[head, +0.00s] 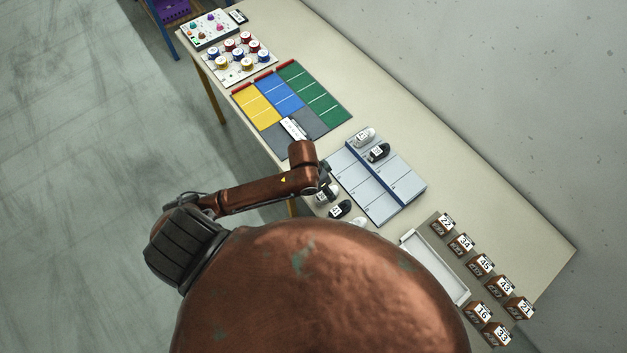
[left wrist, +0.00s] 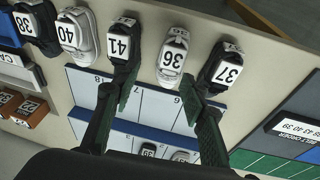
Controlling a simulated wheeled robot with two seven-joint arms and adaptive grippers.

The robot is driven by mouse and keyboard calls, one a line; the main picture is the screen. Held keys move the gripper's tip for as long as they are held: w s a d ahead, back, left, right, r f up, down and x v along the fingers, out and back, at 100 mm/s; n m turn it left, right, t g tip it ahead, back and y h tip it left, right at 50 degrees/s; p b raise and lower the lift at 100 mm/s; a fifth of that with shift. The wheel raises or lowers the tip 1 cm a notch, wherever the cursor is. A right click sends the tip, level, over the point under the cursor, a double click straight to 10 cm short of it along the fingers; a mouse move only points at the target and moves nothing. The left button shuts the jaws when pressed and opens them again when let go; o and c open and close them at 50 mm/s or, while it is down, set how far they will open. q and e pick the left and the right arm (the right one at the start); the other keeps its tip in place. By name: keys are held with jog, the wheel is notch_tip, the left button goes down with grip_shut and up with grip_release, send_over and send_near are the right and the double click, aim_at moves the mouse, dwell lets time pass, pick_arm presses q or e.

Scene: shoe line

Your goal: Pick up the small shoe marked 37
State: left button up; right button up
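The black shoe marked 37 (left wrist: 216,77) stands on the table at the right end of a row of shoes in the left wrist view. The white shoe marked 36 (left wrist: 172,55) is just left of it. My left gripper (left wrist: 158,90) is open and empty. Its fingers point at the row, with shoe 36 ahead of the gap and shoe 37 just beyond the right fingertip. In the head view my left gripper (head: 323,178) is over the row's end; I cannot make out shoe 37 there. My right gripper is not in view.
Black shoe 41 (left wrist: 123,45), white shoe 40 (left wrist: 78,30) and black shoe 38 (left wrist: 35,22) continue the row. A grey numbered mat (head: 401,188) carries two shoes at its far side. A white tray (head: 433,265) and several numbered brown boxes (head: 484,265) lie right.

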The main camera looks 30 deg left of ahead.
pick_arm(q)
jog(key=w+a, duration=0.1)
jog(key=a, duration=0.1)
jog(key=w+a+r+g+y, duration=0.1)
jog(key=a, duration=0.1)
jog(key=w+a+r+y, duration=0.1)
jog(key=a, duration=0.1)
jog(key=shift+g, duration=0.4)
jog(key=shift+w+a+r+n, duration=0.1)
jog(key=shift+a+r+n, duration=0.05)
jog(key=shift+a+n, duration=0.2)
jog(key=shift+a+f, duration=0.2)
notch_tip(320, 180, down, 7)
jog(key=shift+w+a+f, duration=0.15)
jog(key=shift+c, duration=0.4)
jog(key=c, duration=0.9)
jog(key=shift+o, duration=0.2)
